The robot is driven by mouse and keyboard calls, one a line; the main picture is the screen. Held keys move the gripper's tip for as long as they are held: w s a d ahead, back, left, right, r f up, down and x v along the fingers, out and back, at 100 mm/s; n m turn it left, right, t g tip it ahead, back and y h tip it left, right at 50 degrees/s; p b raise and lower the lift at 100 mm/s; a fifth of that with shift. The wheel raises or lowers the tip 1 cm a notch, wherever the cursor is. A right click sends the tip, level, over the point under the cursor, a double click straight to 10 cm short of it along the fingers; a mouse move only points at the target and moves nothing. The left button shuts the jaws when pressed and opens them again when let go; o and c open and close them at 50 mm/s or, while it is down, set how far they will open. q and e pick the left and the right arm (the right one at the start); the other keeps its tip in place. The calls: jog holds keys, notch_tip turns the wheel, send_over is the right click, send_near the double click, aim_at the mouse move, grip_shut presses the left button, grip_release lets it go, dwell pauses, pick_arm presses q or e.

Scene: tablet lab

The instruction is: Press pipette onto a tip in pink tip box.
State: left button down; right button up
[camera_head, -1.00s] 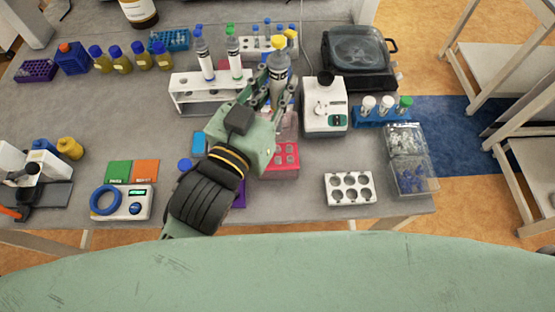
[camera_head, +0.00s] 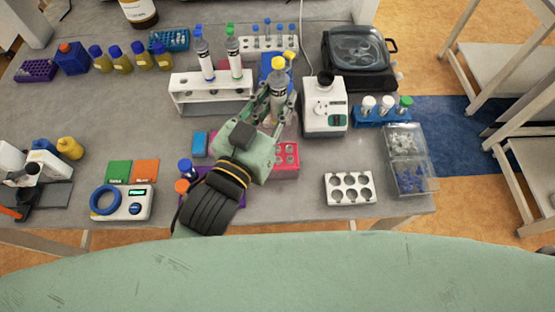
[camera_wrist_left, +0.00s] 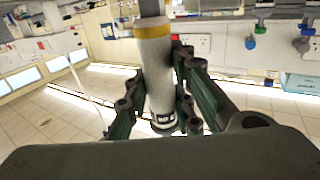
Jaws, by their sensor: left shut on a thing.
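My left gripper (camera_head: 274,108) is shut on a grey pipette with a yellow top (camera_head: 278,78). The pipette is held roughly upright; it also shows between the fingers in the left wrist view (camera_wrist_left: 157,75). The pink tip box (camera_head: 287,158) stands on the bench just below and right of the gripper in the head view. The gripper and hand hide part of the box. The pipette's lower end is hidden, so I cannot tell whether it touches a tip. My right gripper is not in view.
A white rack (camera_head: 210,98) with two pipettes stands to the left. A white device (camera_head: 324,118) stands close on the right. A white holder with round wells (camera_head: 349,188) and clear boxes (camera_head: 410,178) are at the right front. A purple box (camera_head: 236,200) is partly hidden by my arm.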

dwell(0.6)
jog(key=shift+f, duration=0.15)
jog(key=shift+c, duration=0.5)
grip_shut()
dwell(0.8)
